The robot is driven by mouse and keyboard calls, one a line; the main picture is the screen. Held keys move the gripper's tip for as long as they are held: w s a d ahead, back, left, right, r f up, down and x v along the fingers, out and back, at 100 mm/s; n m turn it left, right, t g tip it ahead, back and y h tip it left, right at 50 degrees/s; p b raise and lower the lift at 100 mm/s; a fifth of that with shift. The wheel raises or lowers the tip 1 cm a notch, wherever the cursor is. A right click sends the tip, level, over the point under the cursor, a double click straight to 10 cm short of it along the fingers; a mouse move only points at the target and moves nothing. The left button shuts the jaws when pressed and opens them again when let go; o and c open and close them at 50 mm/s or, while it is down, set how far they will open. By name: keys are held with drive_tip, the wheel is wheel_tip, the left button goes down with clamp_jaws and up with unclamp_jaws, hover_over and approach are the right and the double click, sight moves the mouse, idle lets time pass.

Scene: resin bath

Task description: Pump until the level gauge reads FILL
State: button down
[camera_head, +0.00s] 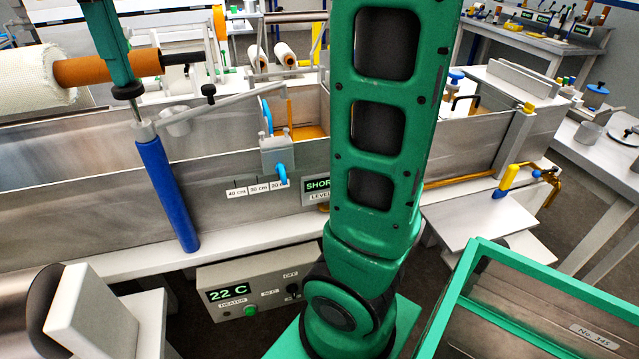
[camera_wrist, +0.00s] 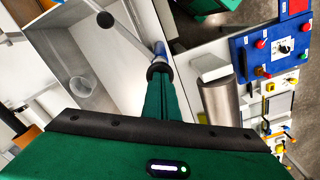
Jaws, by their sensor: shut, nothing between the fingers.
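The pump is a blue upright cylinder (camera_head: 167,190) at the near wall of the steel bath, with a grey top and a grey lever with a black knob (camera_head: 208,93) reaching right. In the head view my gripper (camera_head: 128,91) comes down from the top left, its dark tip just above the pump top. A thin metal rod shows between them; contact is unclear. In the wrist view the shut, empty gripper (camera_wrist: 157,72) points at the blue pump (camera_wrist: 160,48). The level gauge (camera_head: 317,186) reads SHORT, its right end hidden by my arm.
The steel bath (camera_head: 80,215) has depth labels (camera_head: 256,188) and a blue hook. A heater box (camera_head: 252,285) below reads 22 C. A fabric roll (camera_head: 30,82) is at upper left, and a green-framed case (camera_head: 530,300) at lower right.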

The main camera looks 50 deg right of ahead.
drive_tip(key=shift+f, duration=1.15)
drive_tip(key=shift+r, duration=3.2)
wheel_tip(320, 180, up, 6)
